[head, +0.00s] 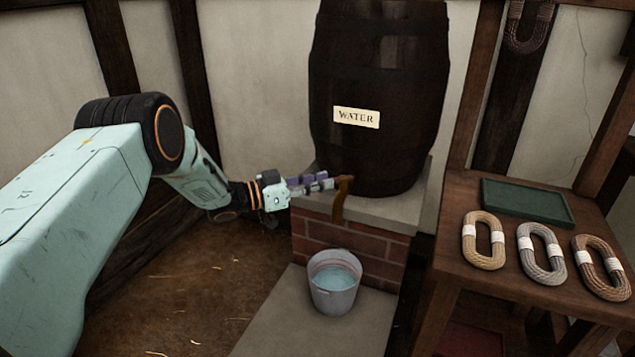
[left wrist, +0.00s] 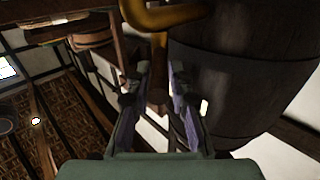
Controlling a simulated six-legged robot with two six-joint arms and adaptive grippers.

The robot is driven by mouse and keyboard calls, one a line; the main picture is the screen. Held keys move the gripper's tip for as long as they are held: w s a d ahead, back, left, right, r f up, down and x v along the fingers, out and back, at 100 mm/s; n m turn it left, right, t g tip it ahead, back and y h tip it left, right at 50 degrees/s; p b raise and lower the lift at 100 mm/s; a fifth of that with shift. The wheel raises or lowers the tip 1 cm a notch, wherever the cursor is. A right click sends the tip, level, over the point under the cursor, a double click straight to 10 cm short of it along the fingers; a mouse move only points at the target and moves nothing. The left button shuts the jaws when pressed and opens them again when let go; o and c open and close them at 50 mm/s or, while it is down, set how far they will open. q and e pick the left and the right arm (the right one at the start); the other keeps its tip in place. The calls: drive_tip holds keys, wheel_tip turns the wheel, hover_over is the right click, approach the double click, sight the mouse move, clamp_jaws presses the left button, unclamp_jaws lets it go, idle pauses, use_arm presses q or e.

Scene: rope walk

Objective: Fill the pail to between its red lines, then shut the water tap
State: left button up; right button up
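The grey pail (head: 334,299) stands upright on the stone slab below the tap and holds pale blue water (head: 335,278). Its red lines cannot be made out. The brass-brown tap (head: 341,202) sticks out from the foot of the barrel marked WATER (head: 380,70); I see no clear stream under it. My left gripper (head: 326,182) is at the tap. In the left wrist view its two fingers (left wrist: 157,82) stand apart, with part of the tap (left wrist: 158,22) between them and gaps seeming to show on both sides. My right gripper is out of view.
The barrel rests on a brick plinth (head: 345,247) with a stone top. At right a wooden table (head: 462,190) bears a green tray (head: 527,200) and three rope coils (head: 541,252). The straw-strewn floor (head: 190,305) at left is clear.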

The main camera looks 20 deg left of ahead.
use_arm(q)
drive_tip(key=o, duration=0.3)
drive_tip(key=shift+a, duration=0.15)
drive_tip(key=v, duration=1.2)
